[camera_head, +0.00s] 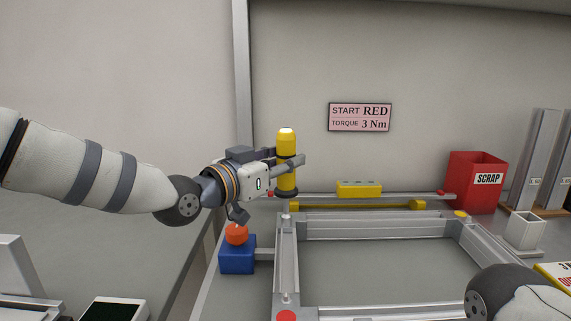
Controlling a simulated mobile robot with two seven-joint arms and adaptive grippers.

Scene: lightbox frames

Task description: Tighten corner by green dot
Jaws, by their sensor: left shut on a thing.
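My left gripper (292,162) is shut on an upright yellow driver (286,143) with dark bands. The driver stands at the far left corner of the grey metal frame (365,227); whether its lower end touches the frame, I cannot tell. A red dot (286,316) shows at the frame's near left corner and a yellow dot (461,213) at its far right corner. No green dot is visible. The near right corner is hidden or out of view. My right arm shows at the lower right, but its gripper does not.
A wall sign (360,117) reads "START RED, TORQUE 3 Nm". A blue block (237,260) with an orange-red knob (237,234) stands left of the frame. Behind are a yellow block (359,189), a yellow bar (350,206) and a red SCRAP bin (474,194). A white container (524,232) stands right.

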